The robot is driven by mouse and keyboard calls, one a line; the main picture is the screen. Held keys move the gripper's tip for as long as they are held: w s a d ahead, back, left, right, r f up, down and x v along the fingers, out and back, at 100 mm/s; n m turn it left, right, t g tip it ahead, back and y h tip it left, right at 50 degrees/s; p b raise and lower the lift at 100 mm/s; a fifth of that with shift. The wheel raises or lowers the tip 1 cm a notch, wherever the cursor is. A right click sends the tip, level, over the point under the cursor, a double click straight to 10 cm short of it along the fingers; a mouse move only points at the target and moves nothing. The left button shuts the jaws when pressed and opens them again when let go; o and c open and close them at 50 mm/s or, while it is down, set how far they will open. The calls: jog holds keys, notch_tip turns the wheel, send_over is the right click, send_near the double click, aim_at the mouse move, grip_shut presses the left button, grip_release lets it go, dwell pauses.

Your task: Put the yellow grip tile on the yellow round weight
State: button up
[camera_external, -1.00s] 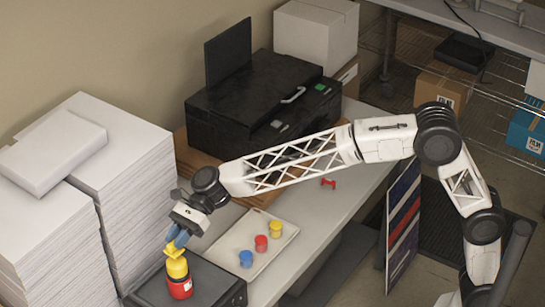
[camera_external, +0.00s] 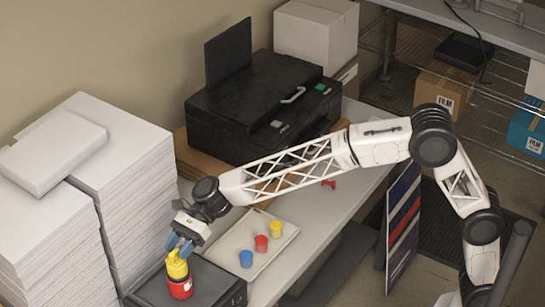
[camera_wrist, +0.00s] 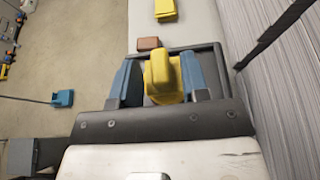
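The yellow grip tile (camera_external: 178,256) sits at the top of a small stack, just over the yellow round weight (camera_external: 177,270), and appears to rest on it. Below the weight is a red round piece (camera_external: 181,289) with a white label, on a black flat unit. My gripper (camera_external: 180,244) is above the tile, its blue fingers spread apart. In the wrist view my gripper (camera_wrist: 162,80) has one finger on each side of the yellow tile (camera_wrist: 161,72). The weight is mostly hidden there.
A pale tray (camera_external: 246,228) with blue, red and yellow small pots lies to the right. Tall paper stacks (camera_external: 125,190) stand close on the left. Another yellow object (camera_wrist: 166,9) and a brown block (camera_wrist: 148,43) lie ahead in the wrist view.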

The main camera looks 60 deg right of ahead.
jog(key=shift+r, duration=0.15)
jog(key=shift+d+r, duration=0.25)
jog(key=shift+d, duration=0.3)
jog(key=v, duration=1)
jog(key=shift+d, duration=0.4)
jog(key=shift+r, duration=0.1)
